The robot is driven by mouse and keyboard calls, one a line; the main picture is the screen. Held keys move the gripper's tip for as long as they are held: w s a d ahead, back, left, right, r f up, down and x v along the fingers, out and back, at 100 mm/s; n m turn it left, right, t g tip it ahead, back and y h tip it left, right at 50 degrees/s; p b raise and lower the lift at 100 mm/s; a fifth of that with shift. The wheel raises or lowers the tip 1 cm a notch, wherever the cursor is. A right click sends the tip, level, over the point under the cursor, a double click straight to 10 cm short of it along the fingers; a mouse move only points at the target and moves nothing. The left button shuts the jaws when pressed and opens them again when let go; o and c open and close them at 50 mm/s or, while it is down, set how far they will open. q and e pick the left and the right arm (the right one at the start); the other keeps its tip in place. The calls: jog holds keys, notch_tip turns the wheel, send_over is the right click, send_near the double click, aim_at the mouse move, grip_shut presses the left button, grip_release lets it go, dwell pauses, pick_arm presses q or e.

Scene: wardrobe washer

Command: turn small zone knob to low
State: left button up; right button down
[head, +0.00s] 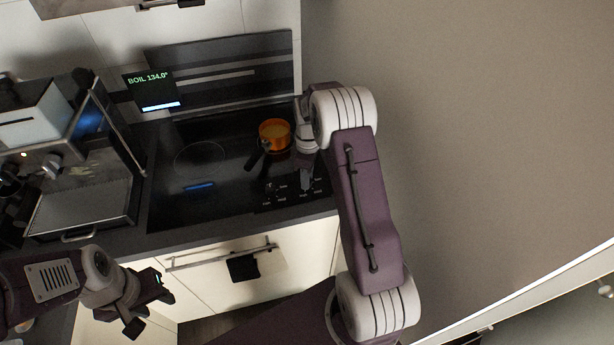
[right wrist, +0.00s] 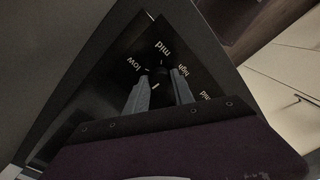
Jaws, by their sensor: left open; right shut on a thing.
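My right gripper (right wrist: 160,92) is shut on a dark knob (right wrist: 158,73) in the right wrist view. The labels low, mid and high are printed around this knob. The fingers hide much of it, so I cannot tell for sure where it points. In the head view this right gripper (head: 306,180) is at the right knob position on the front of the black cooktop (head: 225,205). Another knob (head: 269,189) shows to its left. My left gripper (head: 148,308) is open and empty, low at the left, in front of the counter.
An orange pot (head: 274,133) stands on the rear right of the cooktop, close to my right wrist. A display (head: 152,90) reads BOIL 134.0°. An espresso machine (head: 70,170) stands at the left. A dark cloth (head: 243,267) hangs on the drawer handle. A large grey panel (head: 460,140) fills the right.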

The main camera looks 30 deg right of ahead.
jog(key=shift+r+m+p, duration=0.2)
jog(key=shift+m+p, duration=0.3)
jog(key=shift+m, duration=0.7)
jog(key=m+p, duration=0.1)
jog(key=m, duration=0.2)
jog(key=shift+m, duration=0.3)
jog(key=m+p, duration=0.1)
jog(key=m, duration=0.2)
jog(key=shift+m+t+p, duration=0.3)
jog(key=shift+m+p, duration=0.05)
jog(key=shift+m, duration=1.45)
jog(key=shift+w, duration=0.1)
jog(key=c, duration=1.4)
grip_release()
jog(key=o, duration=0.3)
jog(key=shift+f, duration=0.1)
